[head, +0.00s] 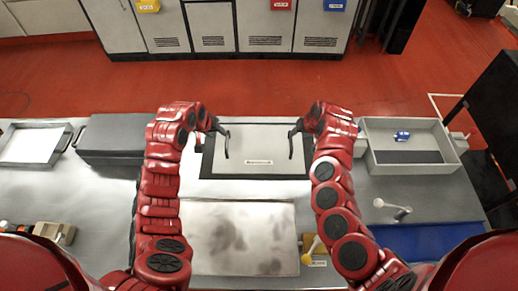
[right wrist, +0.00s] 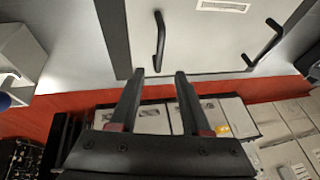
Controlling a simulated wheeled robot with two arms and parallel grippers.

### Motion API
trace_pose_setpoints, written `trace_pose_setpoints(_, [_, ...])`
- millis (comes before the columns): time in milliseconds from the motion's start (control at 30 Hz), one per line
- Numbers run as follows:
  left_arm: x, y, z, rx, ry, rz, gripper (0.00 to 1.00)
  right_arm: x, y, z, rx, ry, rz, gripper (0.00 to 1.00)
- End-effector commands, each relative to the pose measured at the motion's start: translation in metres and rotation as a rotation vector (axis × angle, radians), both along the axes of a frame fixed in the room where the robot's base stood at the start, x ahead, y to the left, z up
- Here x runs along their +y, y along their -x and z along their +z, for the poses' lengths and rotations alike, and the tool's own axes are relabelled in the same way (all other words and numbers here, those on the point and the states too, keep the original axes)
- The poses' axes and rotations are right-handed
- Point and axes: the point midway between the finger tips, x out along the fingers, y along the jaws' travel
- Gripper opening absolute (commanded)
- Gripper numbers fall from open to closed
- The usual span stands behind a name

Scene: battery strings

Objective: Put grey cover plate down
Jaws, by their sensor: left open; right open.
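The grey cover plate (head: 259,142) lies flat in the middle of the table, with a dark border (head: 205,165) showing around it. It has a black handle near each side, the left one (head: 226,146) and the right one (head: 291,146), and a white label near its front edge. My left gripper (head: 214,124) is open at the left handle; its fingers are hard to make out. My right gripper (right wrist: 155,73) is open and empty. In the right wrist view the plate (right wrist: 205,40) fills the top, and the nearer handle (right wrist: 160,42) stands just beyond my parted fingertips.
A stained white sheet (head: 238,237) lies in front of the plate. A grey bin (head: 410,168) with a blue item stands at right, a dark case (head: 112,136) and a tray (head: 68,145) at left. A yellow-headed tool (head: 312,248) lies front right of the sheet.

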Motion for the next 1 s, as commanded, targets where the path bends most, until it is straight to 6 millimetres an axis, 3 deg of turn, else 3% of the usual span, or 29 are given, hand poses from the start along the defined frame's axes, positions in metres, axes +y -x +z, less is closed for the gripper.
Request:
trace_pose_setpoints(300, [0.0,0.0,0.0,0.0,0.0,0.0,0.47,-0.0017,0.0073,0.0105,0.003,-0.002,0.001,0.47])
trace_pose_setpoints(1000, [0.0,0.0001,-0.0001,0.0,0.0,0.0,0.47,-0.002,0.0077,0.0108,0.003,-0.003,0.001,0.47])
